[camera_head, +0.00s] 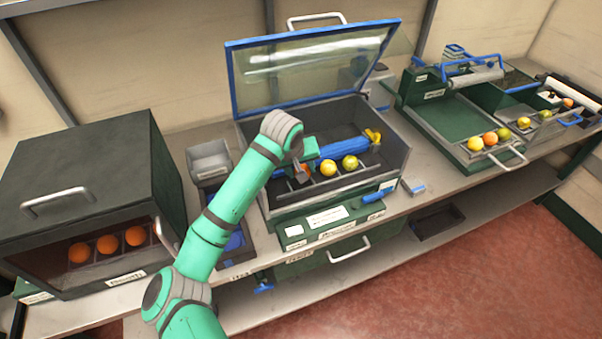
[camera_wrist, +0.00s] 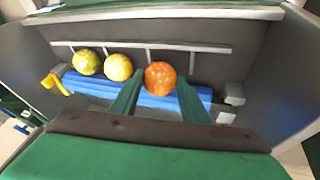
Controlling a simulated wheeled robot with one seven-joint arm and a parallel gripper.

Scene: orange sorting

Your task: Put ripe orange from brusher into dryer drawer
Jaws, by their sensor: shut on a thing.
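The brusher (camera_head: 398,152) is the open grey box with a raised glass lid in the middle of the bench. My gripper (camera_head: 302,176) reaches down inside it. In the wrist view my gripper (camera_wrist: 158,92) is shut on the ripe orange (camera_wrist: 160,78), which sits between the fingertips beside the blue brush roller (camera_wrist: 150,97). Two yellow fruits, one (camera_wrist: 118,67) nearer and one (camera_wrist: 87,62) farther left, lie in the same row. A green drawer with a handle (camera_head: 349,249) shows under the brusher; I cannot tell whether it is the dryer drawer.
A dark green box (camera_head: 80,180) at left holds three oranges behind its front opening. A green tray station (camera_head: 465,118) at right has several fruits in its front rack. The glass lid (camera_head: 310,72) stands open behind my gripper. A small grey bin (camera_head: 208,160) is left of the brusher.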

